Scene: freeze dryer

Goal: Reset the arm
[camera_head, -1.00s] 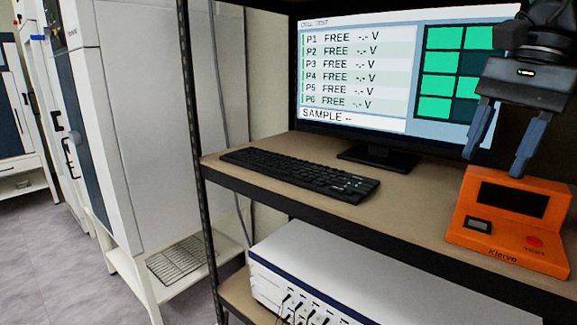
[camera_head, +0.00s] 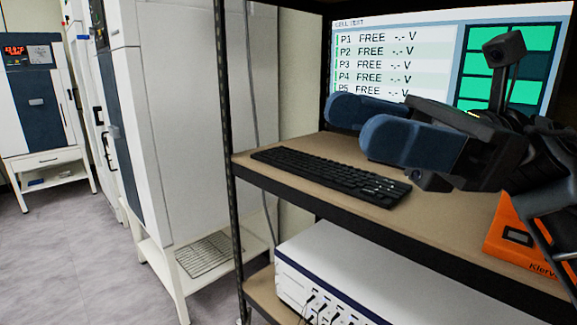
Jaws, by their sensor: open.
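My gripper (camera_head: 362,128) is at the right of the head view, with its two blue-grey fingers pointing left. It is open and nothing shows between the fingers. It is raised above the shelf, in front of the monitor (camera_head: 355,52) and over the right part of the keyboard (camera_head: 330,174) in the picture. My dark arm comes in from the right edge and covers part of the orange device (camera_head: 507,237) on the shelf.
The wooden shelf (camera_head: 440,222) has dark metal posts. A white instrument (camera_head: 315,268) with cables sits on the level below. Tall white cabinets (camera_head: 180,120) stand to the left, with another panelled unit (camera_head: 38,100) farther back. Grey floor (camera_head: 75,250) is clear at the lower left.

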